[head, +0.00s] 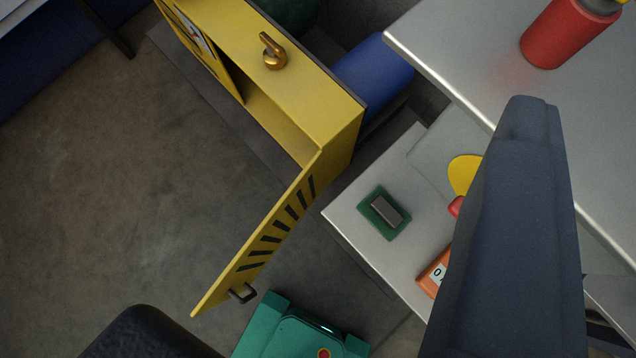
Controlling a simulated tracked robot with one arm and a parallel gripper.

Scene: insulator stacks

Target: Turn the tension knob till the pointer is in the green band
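I cannot make out a tension knob, a pointer or a green band for sure. A brass knob with a short lever (273,52) sits on a yellow cabinet (300,70) at the upper middle; whether it is the tension knob I cannot tell. A large dark blue-grey part (520,230), which seems to be mine, fills the right side and hides part of the bench. A dark rounded shape (145,335) cuts in at the bottom left. I cannot make out two fingertips or anything held. Nothing of mine touches the brass knob.
The cabinet's striped yellow door (270,235) stands open over the floor. A grey bench (350,215) bears a green pad with a grey block (385,211) and an orange device (433,272). A red can (555,35) stands on a metal top. A green case (285,330) lies below. Left floor is clear.

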